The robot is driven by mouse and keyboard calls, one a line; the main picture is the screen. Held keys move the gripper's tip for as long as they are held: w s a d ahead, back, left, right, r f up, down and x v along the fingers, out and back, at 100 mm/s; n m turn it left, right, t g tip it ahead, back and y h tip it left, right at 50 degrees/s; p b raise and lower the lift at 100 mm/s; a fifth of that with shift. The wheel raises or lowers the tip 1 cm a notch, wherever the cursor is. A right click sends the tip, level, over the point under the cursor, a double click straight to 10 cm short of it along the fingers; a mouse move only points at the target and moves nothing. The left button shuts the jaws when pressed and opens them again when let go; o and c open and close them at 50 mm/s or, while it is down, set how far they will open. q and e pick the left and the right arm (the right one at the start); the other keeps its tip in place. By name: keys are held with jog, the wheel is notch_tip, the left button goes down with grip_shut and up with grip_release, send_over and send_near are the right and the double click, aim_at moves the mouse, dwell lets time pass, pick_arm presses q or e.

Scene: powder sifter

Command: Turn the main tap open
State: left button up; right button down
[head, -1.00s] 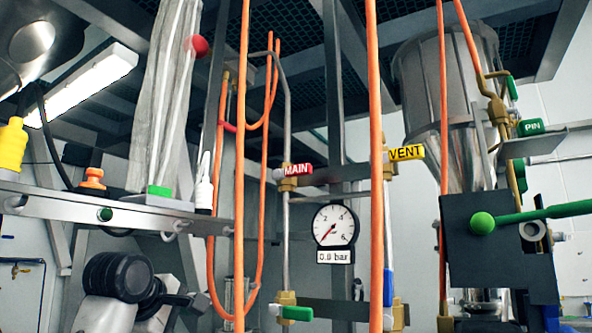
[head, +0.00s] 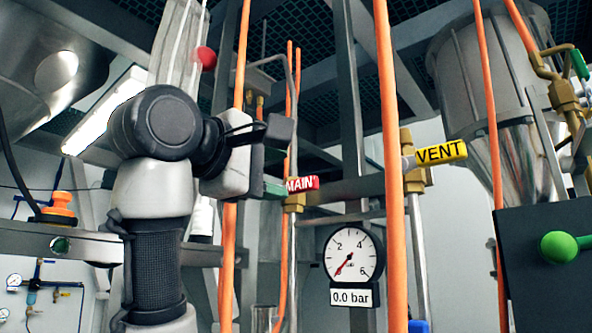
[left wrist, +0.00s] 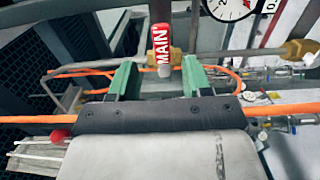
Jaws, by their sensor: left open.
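The main tap has a red handle marked MAIN (head: 304,184) on a brass valve body on a thin upright pipe. In the head view the handle points right. My left gripper (head: 277,186) is at the tap's left, level with the handle, its green-padded fingers partly hidden. In the left wrist view the fingers (left wrist: 160,78) are spread, and the handle (left wrist: 160,42) stands just beyond them, with its pale lower end between the fingertips. I see no clear contact. My right gripper is not in view.
An orange hose (head: 391,240) hangs right of the tap, and another (head: 228,255) passes close to my left gripper. The yellow VENT handle (head: 441,153) is further right. The pressure gauge (head: 353,255) below reads 0.0 bar. A dark plate with a green knob (head: 558,247) is at lower right.

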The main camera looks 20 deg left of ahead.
aim_at(301, 185)
pick_arm(q)
jog(key=p+x, duration=0.1)
jog(key=x, duration=0.3)
jog(key=shift+x, duration=0.75)
jog(key=shift+f, duration=0.1)
jog(key=c, duration=0.5)
grip_shut()
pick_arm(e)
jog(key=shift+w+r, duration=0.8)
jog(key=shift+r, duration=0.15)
